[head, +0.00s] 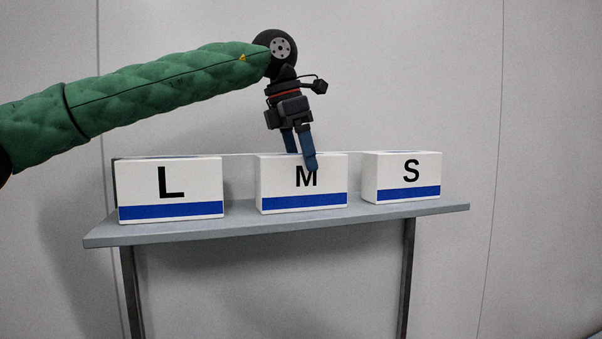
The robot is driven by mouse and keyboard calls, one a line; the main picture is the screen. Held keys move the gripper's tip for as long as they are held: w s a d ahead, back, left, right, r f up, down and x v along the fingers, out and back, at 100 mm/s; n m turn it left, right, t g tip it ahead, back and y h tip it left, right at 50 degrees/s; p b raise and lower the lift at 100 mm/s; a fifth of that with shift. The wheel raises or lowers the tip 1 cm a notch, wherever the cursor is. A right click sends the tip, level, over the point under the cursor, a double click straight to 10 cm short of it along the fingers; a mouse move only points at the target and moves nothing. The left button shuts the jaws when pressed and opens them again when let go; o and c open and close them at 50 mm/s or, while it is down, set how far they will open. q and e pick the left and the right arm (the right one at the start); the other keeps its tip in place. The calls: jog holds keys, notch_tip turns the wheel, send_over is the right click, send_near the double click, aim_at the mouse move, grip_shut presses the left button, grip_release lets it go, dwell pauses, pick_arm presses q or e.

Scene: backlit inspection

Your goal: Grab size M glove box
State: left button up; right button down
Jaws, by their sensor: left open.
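The size M glove box (275,187) is white with a blue stripe and stands in the middle of a grey shelf. My left gripper (302,161) points down at its top, with its blue fingers apart. One finger is in front of the box's front face and covers part of the letter M. The other finger's tip ends at the box's top edge, and its far end is hidden or hard to make out. I cannot tell whether either finger touches the box. My right gripper is not in view.
The L box (190,187) stands left of the M box and the S box (405,172) to its right, each with a gap. The grey shelf (290,226) stands on dark legs before a pale wall. Space above the boxes is free apart from my left arm.

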pick_arm(q)
jog(key=shift+s+d+f+p, duration=0.15)
jog(key=shift+d+f+p, duration=0.05)
jog(key=shift+f+p, duration=0.4)
jog(key=shift+w+d+f, duration=0.1)
jog(key=shift+w+f, duration=0.25)
jog(key=shift+f, duration=0.3)
jog(key=shift+s+r, duration=0.15)
jog(key=shift+s, duration=0.05)
jog(key=c, duration=1.3)
jog(key=shift+o, duration=0.2)
